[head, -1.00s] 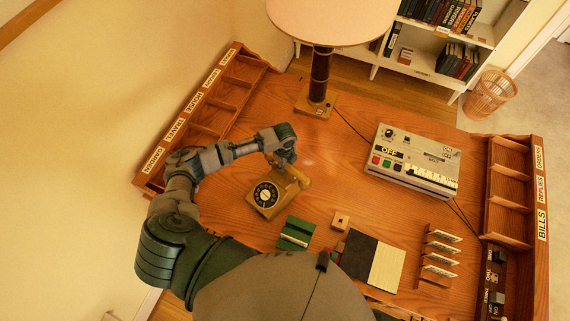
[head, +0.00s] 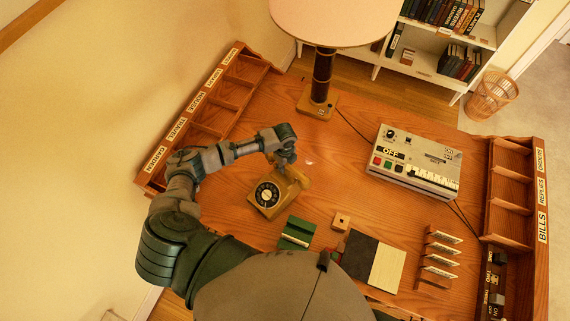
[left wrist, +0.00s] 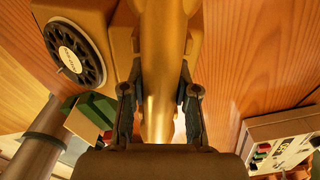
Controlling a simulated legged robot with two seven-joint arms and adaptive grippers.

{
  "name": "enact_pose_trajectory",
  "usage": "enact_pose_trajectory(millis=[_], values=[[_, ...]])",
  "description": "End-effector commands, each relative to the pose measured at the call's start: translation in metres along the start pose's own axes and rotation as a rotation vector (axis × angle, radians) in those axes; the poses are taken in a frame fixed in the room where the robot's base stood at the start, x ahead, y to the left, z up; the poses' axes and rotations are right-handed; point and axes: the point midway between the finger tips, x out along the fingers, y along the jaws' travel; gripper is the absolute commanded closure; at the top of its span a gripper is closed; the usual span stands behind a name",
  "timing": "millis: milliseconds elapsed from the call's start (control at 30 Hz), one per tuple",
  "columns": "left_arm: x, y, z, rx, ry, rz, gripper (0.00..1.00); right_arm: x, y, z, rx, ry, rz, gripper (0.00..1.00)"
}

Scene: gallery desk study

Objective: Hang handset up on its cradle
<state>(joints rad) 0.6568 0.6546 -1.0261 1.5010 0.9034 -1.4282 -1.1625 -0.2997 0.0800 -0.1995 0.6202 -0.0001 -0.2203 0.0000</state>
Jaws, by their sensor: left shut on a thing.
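A mustard-yellow rotary telephone (head: 268,196) with a black dial stands on the wooden desk, left of the middle. My left gripper (head: 286,160) is at the telephone's upper side, shut on the yellow handset. In the left wrist view the handset (left wrist: 158,75) runs between the two fingers of my left gripper (left wrist: 160,105), with the telephone body (left wrist: 92,18) and dial close beside it. The cradle is mostly hidden by the handset and gripper, so I cannot tell whether the handset rests on it. My right gripper is not in view.
A grey answering machine (head: 413,162) stands to the right. A lamp (head: 319,90) stands behind the telephone. A labelled pigeonhole rack (head: 205,115) lines the left edge. A green box (head: 296,233) and a small wooden block (head: 341,220) lie in front. Bare desk lies between telephone and machine.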

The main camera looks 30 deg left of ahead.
Motion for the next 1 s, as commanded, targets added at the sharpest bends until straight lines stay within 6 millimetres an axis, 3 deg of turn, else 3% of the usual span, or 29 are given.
enact_pose_trajectory(millis=[500,533,633,1000], values=[[0.016,-0.001,-0.002,0.000,0.000,0.000,1.00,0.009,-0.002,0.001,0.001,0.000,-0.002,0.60],[0.015,-0.001,-0.002,0.000,0.000,0.000,0.64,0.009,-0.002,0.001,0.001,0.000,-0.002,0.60],[0.015,-0.001,-0.002,0.000,0.000,0.000,0.42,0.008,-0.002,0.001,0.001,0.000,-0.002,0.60],[0.009,-0.001,-0.001,0.000,0.000,-0.001,0.42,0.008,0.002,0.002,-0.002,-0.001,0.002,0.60]])
